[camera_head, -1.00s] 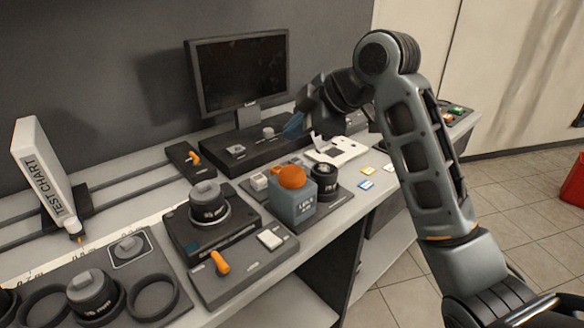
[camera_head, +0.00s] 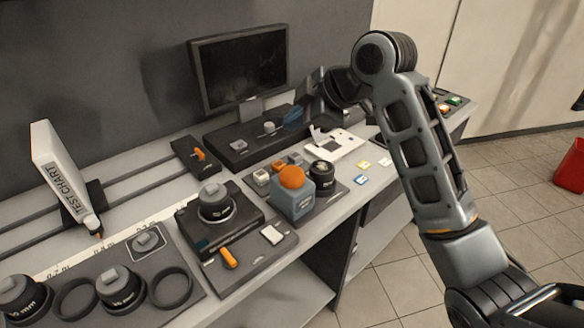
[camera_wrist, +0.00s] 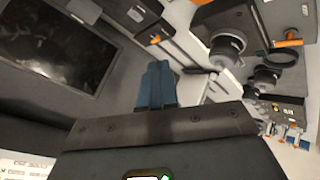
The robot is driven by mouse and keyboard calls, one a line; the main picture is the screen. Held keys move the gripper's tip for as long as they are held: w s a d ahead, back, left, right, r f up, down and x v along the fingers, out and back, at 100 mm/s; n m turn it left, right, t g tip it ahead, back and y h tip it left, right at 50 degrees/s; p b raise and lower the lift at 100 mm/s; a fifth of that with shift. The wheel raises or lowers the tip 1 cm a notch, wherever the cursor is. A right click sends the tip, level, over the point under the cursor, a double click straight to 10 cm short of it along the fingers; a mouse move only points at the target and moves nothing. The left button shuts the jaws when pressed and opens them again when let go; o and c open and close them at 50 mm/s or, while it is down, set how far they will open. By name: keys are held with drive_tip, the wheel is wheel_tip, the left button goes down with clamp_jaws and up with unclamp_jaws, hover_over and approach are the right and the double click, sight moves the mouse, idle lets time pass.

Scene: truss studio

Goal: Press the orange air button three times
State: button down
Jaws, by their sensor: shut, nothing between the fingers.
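A large orange dome (camera_head: 292,177) sits on top of a blue-grey box (camera_head: 291,200) on the bench. Small buttons stand in a row just behind it, one of them orange (camera_head: 279,167). I cannot tell from the labels which orange part is the air button. My gripper (camera_head: 293,117) has blue fingers and is behind and above these, over the right part of the dark console in front of the monitor. It is apart from the orange parts. In the wrist view, the blue fingers (camera_wrist: 156,87) are together and empty. The dome is not clearly seen there.
The monitor (camera_head: 240,68) stands close behind the gripper, above the dark console (camera_head: 232,149). A black lens (camera_head: 322,174) stands right of the box. A device with an orange lever (camera_head: 228,257) is at front left. A white card (camera_head: 340,145) lies behind the lens.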

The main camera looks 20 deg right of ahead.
drive_tip(key=shift+f, duration=0.15)
drive_tip(key=b, duration=0.6)
approach(288, 169)
drive_tip(key=shift+w+a+f, duration=0.4)
drive_tip(key=shift+w+a, duration=0.05)
drive_tip(key=shift+w, duration=0.3)
drive_tip(key=shift+w+a+f, duration=0.4)
drive_tip(key=shift+w+f, duration=0.05)
drive_tip(key=shift+w, duration=0.3)
drive_tip(key=shift+w+a+f, duration=0.4)
drive_tip(key=shift+w+a, duration=0.05)
drive_tip(key=shift+w, duration=0.35)
drive_tip(key=shift+f, duration=0.1)
drive_tip(key=shift+f, duration=0.3)
drive_tip(key=shift+f+b, duration=0.55)
drive_tip(key=shift+f, duration=0.25)
idle(0.6)
drive_tip(key=shift+r, duration=0.1)
drive_tip(key=shift+r+p, duration=0.95)
drive_tip(key=shift+r, duration=0.15)
drive_tip(key=shift+r, duration=0.1)
drive_tip(key=shift+r+p, duration=1.9)
drive_tip(key=shift+r, duration=0.55)
